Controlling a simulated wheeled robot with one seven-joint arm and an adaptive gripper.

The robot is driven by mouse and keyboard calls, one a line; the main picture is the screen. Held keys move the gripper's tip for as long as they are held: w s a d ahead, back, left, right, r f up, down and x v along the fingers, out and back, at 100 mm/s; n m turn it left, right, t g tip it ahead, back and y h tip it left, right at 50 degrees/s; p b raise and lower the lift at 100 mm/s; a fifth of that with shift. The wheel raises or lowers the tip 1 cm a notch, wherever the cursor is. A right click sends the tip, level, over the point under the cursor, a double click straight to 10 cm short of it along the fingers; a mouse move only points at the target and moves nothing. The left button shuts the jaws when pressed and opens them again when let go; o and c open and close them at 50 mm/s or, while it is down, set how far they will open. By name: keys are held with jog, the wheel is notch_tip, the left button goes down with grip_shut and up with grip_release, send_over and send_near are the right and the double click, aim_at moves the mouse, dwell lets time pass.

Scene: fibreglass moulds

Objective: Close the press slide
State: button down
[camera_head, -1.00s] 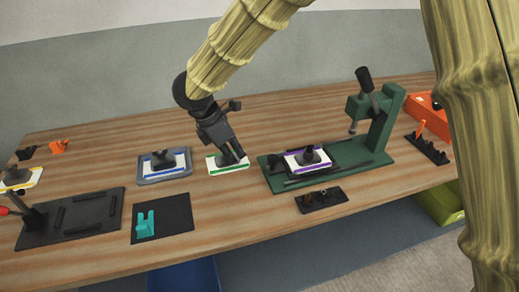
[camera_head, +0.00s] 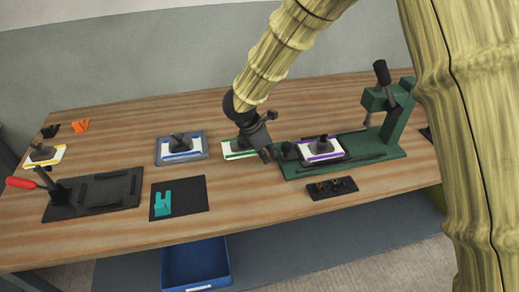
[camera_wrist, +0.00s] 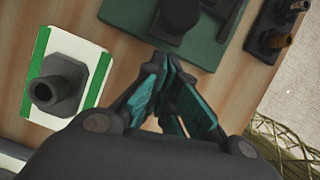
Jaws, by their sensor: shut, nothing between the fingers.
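The green press (camera_head: 395,135) stands at the right of the table, with its ram and black lever over the right part of its base. Its dark slide, carrying a purple-edged white plate (camera_head: 325,157) with a dark knob, sits on the left part of the base, out to the left of the ram. A black handle knob (camera_head: 288,148) is at the slide's left end; it appears at the top of the wrist view (camera_wrist: 180,14). My gripper (camera_head: 267,156) is shut and empty, just left of this knob. In the wrist view its fingertips (camera_wrist: 168,62) point toward the green base, seemingly apart from the knob.
A green-edged white plate (camera_head: 231,155) with a knob lies just left of my gripper. A blue-edged plate in a grey tray (camera_head: 160,155) is farther left. A small black rack (camera_head: 332,188) stands in front of the press. Bare wood lies along the front edge.

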aim_at(318, 147)
jog(key=shift+w+d+f, duration=0.2)
jog(key=shift+w+d, duration=0.45)
jog(key=shift+d, duration=0.15)
jog(key=shift+s, duration=0.1)
jog(key=shift+r, duration=0.1)
jog(key=shift+d, duration=0.1)
jog(key=w+d, duration=0.1)
jog(key=d, duration=0.3)
jog(key=w+d+b, duration=0.1)
jog(key=w+d, duration=0.1)
jog(key=d, duration=0.3)
jog(key=w+d+b, duration=0.1)
jog(key=d, duration=0.4)
jog(key=shift+w, duration=0.3)
jog(key=shift+w+d, duration=0.15)
jog(key=shift+d, duration=0.25)
jog(key=shift+d, duration=0.15)
